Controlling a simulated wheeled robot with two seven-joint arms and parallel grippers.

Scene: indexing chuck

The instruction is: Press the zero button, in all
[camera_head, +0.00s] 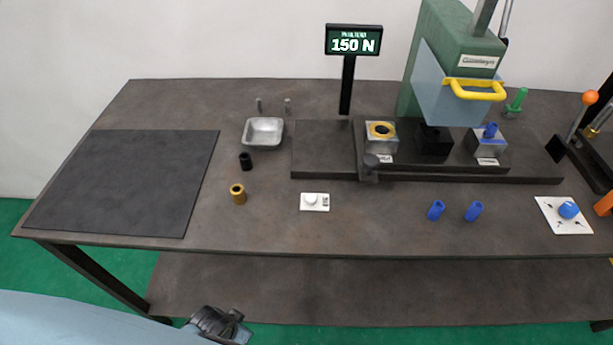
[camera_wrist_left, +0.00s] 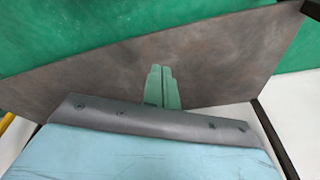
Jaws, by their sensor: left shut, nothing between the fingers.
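A small white box with a round white button (camera_head: 311,199) lies on the table near its front edge, left of centre. I take it as the zero button; its small marking is too small to read. A display (camera_head: 353,40) on a black post at the back reads 150 N. My left arm's dark wrist end shows at the bottom of the head view, in front of and below the table edge, well apart from the button. In the left wrist view my left gripper (camera_wrist_left: 161,88) has its two green fingers shut together with nothing between them. My right gripper is not in view.
A green press (camera_head: 455,50) with a yellow-handled guard stands at the back right, over a dark rail with blocks. A metal tray (camera_head: 263,133), black bush (camera_head: 246,161), brass bush (camera_head: 238,194) and two blue sleeves (camera_head: 436,210) stand around the button. A dark mat (camera_head: 125,182) lies left.

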